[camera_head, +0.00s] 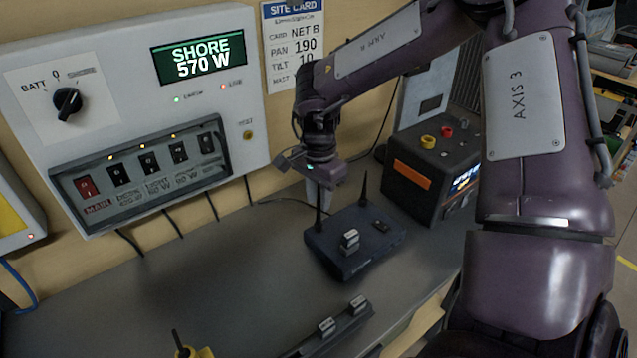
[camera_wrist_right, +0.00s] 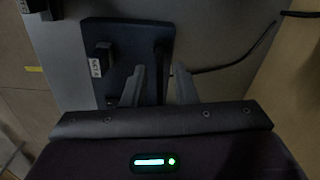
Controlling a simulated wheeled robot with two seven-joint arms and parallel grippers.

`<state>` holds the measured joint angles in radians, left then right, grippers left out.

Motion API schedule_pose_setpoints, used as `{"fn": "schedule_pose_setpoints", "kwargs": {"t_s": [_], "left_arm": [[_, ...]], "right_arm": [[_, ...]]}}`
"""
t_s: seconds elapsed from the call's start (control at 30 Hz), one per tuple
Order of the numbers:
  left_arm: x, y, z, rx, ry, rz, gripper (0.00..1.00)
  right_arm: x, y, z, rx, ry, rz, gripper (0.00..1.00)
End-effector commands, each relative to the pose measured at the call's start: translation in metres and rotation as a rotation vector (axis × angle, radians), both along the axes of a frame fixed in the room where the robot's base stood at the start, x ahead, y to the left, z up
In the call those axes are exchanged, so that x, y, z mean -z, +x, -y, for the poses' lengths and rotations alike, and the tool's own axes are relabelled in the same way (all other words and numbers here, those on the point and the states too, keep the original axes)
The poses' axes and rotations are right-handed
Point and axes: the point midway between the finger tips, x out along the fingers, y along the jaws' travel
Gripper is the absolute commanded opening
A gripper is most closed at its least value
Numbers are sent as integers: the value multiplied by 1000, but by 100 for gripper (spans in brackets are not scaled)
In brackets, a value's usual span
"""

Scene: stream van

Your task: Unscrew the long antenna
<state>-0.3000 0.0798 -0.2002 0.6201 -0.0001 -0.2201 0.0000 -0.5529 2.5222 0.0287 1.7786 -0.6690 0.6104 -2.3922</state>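A dark blue router box (camera_head: 345,250) lies on the grey bench, with two thin black antennas upright along its back edge. The right antenna (camera_head: 364,187) stands free. The left antenna (camera_head: 319,222) shows only its lower part; its upper part is hidden by my right gripper (camera_head: 318,190), so I cannot compare their lengths. That gripper points down over the left antenna. In the right wrist view its two fingers (camera_wrist_right: 159,88) are apart, in front of the router (camera_wrist_right: 132,38). A dark shape shows between them, too dim to tell whether they touch an antenna. My left gripper is out of view.
A dark box with knobs (camera_head: 430,170) stands behind and right of the router. A rail with grey clips (camera_head: 338,335) and a yellow item (camera_head: 196,352) lie at the front. A power panel (camera_head: 130,100) hangs on the left wall. The bench left of the router is clear.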

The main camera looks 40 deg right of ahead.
Motion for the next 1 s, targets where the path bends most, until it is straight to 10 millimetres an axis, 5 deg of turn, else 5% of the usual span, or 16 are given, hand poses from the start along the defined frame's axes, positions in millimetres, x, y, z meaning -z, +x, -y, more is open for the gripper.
{"fn": "schedule_pose_setpoints", "kwargs": {"t_s": [0.4,1.0], "left_arm": [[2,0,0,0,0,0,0],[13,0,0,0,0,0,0]], "right_arm": [[0,0,0,42,0,1,26],[0,0,0,375,0,1,26]]}}
